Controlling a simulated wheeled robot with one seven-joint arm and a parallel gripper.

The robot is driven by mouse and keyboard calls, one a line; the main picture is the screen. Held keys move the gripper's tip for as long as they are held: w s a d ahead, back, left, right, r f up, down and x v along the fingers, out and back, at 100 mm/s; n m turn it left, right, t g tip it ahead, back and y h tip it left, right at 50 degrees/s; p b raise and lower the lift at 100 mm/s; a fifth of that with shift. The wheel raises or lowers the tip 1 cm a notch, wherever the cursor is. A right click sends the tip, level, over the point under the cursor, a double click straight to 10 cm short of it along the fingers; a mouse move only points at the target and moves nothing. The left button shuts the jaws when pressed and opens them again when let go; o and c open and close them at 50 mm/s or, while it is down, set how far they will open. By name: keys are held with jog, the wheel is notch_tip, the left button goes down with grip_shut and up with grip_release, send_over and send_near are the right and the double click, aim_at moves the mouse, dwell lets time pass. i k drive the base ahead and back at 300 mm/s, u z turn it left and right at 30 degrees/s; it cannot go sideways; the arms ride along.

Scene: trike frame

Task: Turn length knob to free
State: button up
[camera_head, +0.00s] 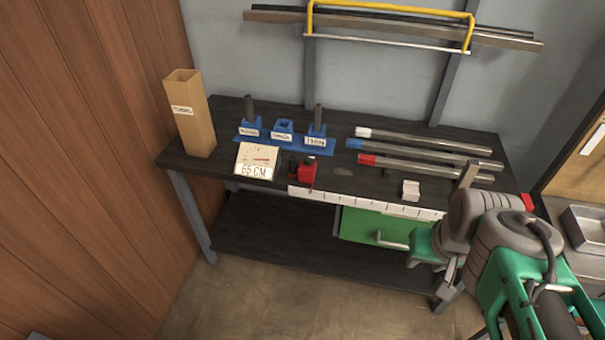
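A small red block (307,173) with a dark part on its left side stands at the front edge of the dark workbench, at the left end of a white marked strip (375,205). I cannot make out for certain which part is the length knob or how it is turned. A card reading "65 CM" (257,161) with a dial-like drawing stands just left of the block. My green and grey arm reaches in from the lower right, well to the right of the red block.
Three tubes (425,149) with white, blue and red ends lie on the bench (345,185). Blue labelled holders (283,132) stand at the back left, beside a tall cardboard box (190,115). A small pale block (410,190) lies near the front edge. A green drawer (370,228) hangs below.

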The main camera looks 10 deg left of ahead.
aim_at(308, 160)
jog(key=k, duration=0.6)
jog(key=u, duration=0.75)
jog(key=i, duration=1.25)
jog(key=z, duration=0.15)
